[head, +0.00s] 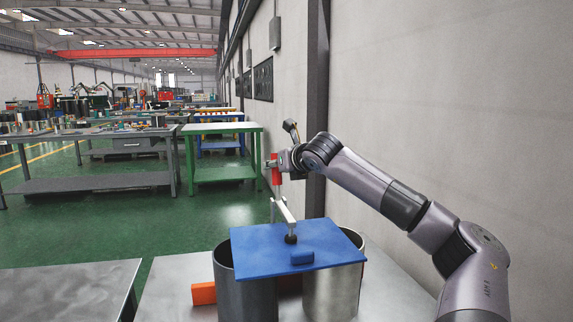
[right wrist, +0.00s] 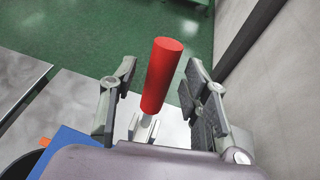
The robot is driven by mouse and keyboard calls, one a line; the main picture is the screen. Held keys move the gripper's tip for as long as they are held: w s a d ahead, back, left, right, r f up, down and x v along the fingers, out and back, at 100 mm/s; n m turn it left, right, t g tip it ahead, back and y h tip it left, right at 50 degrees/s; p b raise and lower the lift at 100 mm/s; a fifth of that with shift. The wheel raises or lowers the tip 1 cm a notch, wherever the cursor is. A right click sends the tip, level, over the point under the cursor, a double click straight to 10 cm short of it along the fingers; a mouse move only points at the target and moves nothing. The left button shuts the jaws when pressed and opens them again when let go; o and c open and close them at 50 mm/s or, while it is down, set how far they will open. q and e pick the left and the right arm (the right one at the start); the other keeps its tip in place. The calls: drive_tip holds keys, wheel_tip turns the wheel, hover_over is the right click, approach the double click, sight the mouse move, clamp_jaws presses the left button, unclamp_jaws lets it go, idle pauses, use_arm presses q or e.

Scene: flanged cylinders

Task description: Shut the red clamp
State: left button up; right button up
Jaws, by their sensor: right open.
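The red clamp handle (head: 276,175) stands upright above the clamp's metal arm (head: 286,210), whose black foot (head: 291,239) rests on the blue plate (head: 262,245). My right gripper (head: 271,162) is at the handle, its arm coming in from the right. In the right wrist view the red handle (right wrist: 163,75) stands between the two spread fingers of my right gripper (right wrist: 160,85), with gaps on both sides. The clamp's lower base is partly hidden behind the plate. My left gripper is not in view.
The blue plate lies across a dark cylinder (head: 245,285) and a bright metal cylinder (head: 335,290) on a metal table (head: 165,300). A small blue block (head: 302,257) sits on the plate. An orange piece (head: 203,293) lies beside the dark cylinder. A wall (head: 450,100) rises at right.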

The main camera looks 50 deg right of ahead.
drive_tip(key=v, duration=1.1)
drive_tip(key=shift+s, duration=0.2)
drive_tip(key=shift+a, duration=0.15)
